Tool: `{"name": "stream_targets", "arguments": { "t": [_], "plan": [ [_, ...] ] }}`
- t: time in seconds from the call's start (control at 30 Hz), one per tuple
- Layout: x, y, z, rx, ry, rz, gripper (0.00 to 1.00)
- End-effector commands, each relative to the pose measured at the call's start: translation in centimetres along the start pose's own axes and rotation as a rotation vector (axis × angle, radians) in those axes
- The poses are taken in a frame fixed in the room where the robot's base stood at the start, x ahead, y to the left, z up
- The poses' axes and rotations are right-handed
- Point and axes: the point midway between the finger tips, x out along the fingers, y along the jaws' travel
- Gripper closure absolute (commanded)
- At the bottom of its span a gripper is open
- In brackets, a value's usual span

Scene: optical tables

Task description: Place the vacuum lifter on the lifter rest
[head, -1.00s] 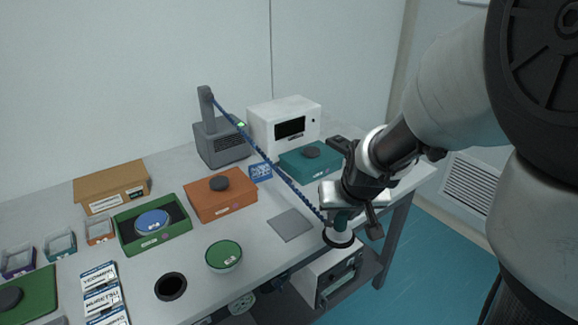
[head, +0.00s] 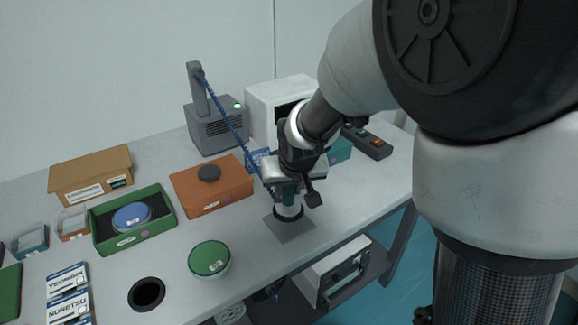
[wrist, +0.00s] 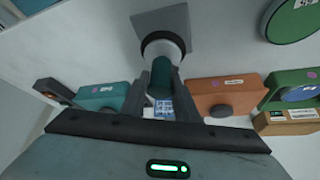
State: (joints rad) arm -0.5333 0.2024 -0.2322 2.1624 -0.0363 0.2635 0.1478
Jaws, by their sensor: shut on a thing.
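The vacuum lifter (head: 288,207) has a dark green grip, a white body and a black ring at its lower end. My gripper (head: 290,186) is shut on the green grip, which shows between the two fingers in the wrist view (wrist: 161,78). The lifter is upright over a flat grey square plate (head: 291,231), which looks like the lifter rest and also shows in the wrist view (wrist: 150,22). I cannot tell whether the black ring touches the plate. A coiled blue hose (head: 228,122) runs from the grey pump unit (head: 215,130) to the lifter.
An orange box (head: 215,192) stands left of the lifter. A bowl with a green top (head: 209,257) is front left. A teal box (head: 340,151) and a white device (head: 275,97) stand behind. A green tray (head: 165,222) and a table hole (head: 146,293) lie farther left.

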Motion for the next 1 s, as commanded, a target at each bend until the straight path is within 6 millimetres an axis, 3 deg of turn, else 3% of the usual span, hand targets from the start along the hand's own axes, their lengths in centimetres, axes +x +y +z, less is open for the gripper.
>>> {"name": "stream_targets", "arguments": {
  "t": [0.3,0.67,0.7,0.8,1.0],
  "plan": [
    [3.3,0.0,1.9,0.002,0.0,0.0,1.0],
    [3.6,0.0,2.0,0.001,0.002,0.0,1.0],
    [3.6,0.0,2.1,0.001,0.001,0.0,0.69],
    [3.5,0.0,2.0,0.001,0.001,0.0,0.54],
    [3.5,0.1,2.0,0.001,0.001,0.0,0.54]
  ]
}}
